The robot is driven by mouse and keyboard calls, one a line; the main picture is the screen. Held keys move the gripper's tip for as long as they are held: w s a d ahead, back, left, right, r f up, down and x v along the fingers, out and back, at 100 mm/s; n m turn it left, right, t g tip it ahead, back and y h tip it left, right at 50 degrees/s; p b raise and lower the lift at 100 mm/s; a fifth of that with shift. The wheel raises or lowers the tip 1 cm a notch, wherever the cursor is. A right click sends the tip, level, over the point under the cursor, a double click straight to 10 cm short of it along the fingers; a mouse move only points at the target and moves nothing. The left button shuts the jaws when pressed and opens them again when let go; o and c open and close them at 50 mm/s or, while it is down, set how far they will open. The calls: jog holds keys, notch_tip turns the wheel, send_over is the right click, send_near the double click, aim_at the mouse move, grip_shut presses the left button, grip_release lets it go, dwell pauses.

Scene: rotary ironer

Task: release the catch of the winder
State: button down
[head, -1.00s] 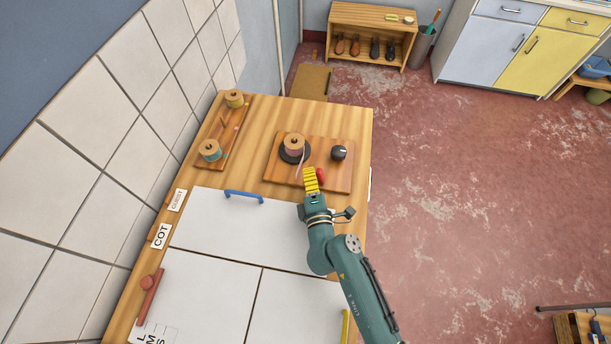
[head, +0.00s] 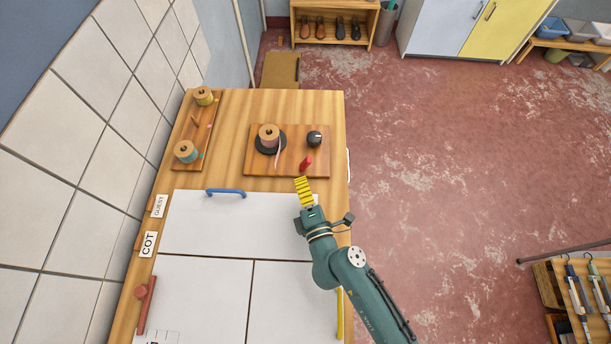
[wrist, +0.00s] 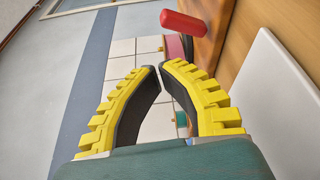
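The winder is a wooden board (head: 258,134) on the bench, with a spool (head: 268,134) on a black disc, a black knob (head: 314,139) and a red lever (head: 306,163), which looks like the catch. A pale pink strand runs from the spool toward the board's front edge. My gripper (head: 302,180), with yellow ribbed fingers, is just in front of the red lever and apart from it. In the wrist view, the fingertips (wrist: 158,67) come together with nothing visible between them. The red lever (wrist: 184,25) shows beyond the tips, slightly right.
White panels (head: 230,222) with a blue handle (head: 226,192) cover the near bench. A rack with two spools (head: 186,152) stands at the back left, beside the tiled wall. The red floor right of the bench is open.

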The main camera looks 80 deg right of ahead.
jog(key=v, duration=0.5)
dwell(0.5)
